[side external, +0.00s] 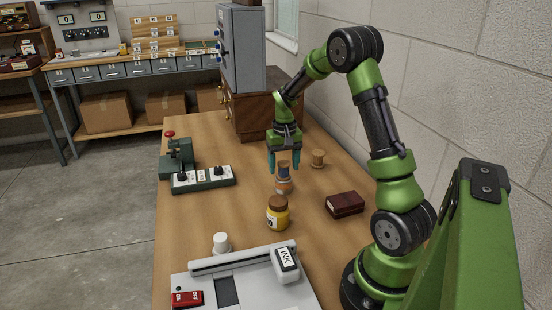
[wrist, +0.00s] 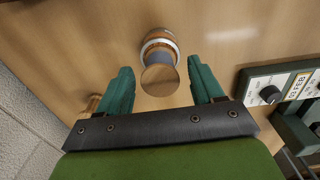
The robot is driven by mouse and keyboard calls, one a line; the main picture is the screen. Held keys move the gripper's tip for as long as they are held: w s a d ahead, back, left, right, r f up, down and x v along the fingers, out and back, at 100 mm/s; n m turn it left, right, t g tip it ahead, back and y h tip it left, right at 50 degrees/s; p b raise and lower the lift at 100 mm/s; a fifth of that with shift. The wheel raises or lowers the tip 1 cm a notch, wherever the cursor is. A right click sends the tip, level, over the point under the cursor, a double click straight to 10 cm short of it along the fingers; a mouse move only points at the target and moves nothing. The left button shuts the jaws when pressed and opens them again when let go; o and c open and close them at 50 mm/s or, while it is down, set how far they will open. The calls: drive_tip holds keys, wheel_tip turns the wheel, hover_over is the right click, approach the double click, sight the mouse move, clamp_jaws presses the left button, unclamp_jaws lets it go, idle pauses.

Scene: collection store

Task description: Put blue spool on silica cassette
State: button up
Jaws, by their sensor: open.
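The blue spool (side external: 284,171), with wooden ends, stands upright on a low round object with orange and pale bands (side external: 284,187), which looks like the silica cassette. In the wrist view the spool's wooden end (wrist: 160,80) faces the camera, and the banded object (wrist: 160,39) shows partly beyond it. My gripper (side external: 284,168) is open around the spool's upper part. In the wrist view its green fingers (wrist: 160,68) stand either side of the spool, with a visible gap on each side. Whether the spool's base fully touches the banded object is hard to see.
A yellow jar (side external: 277,214) stands in front, a dark red box (side external: 345,204) to the right, and a plain wooden spool (side external: 318,158) behind right. A green dial box (side external: 203,179) is left.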

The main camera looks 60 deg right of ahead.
sight(284, 163)
wheel_tip(284, 163, up, 12)
drive_tip(key=f, duration=0.1)
drive_tip(key=s+a+r+n+t, duration=0.1)
drive_tip(key=a+r+t, duration=0.15)
drive_tip(key=a, duration=0.45)
drive_tip(key=s+a+r+n+t, duration=0.15)
drive_tip(key=a+r, duration=0.25)
drive_tip(key=a, duration=0.4)
drive_tip(key=s+a+n+t+y, duration=0.2)
drive_tip(key=s+a+t, duration=0.1)
drive_tip(key=s+a, duration=0.6)
drive_tip(key=a, duration=0.3)
drive_tip(key=shift+a+f, duration=0.15)
drive_tip(key=shift+f, duration=0.05)
